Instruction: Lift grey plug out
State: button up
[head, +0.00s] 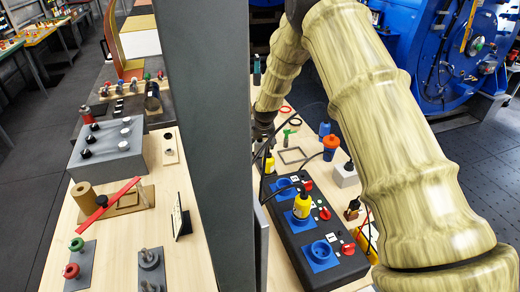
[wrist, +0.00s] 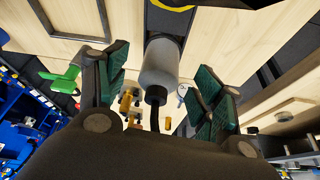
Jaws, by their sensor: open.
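In the wrist view, the grey plug (wrist: 160,65) sits between the two green-padded fingers of my gripper (wrist: 160,84). A black cable runs from its dark end towards the wrist. My gripper is open, with a visible gap between each finger and the plug. The plug's far end is out of sight, so I cannot tell what it is seated in. In the head view, my gripper (head: 263,128) shows only partly beside the dark post, and I cannot make out the grey plug there.
A dark socket box (head: 300,240) with blue sockets holds a yellow plug (head: 302,206). An orange-topped plug (head: 330,144) and a green tool (head: 286,133) stand near my arm. A tall grey post (head: 210,130) stands left of my gripper. Cables cross this area.

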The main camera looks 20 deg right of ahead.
aim_at(260, 149)
jog(key=shift+p+x, duration=1.05)
jog(key=shift+x, duration=1.4)
jog(key=shift+r, duration=0.1)
jog(key=c, duration=1.2)
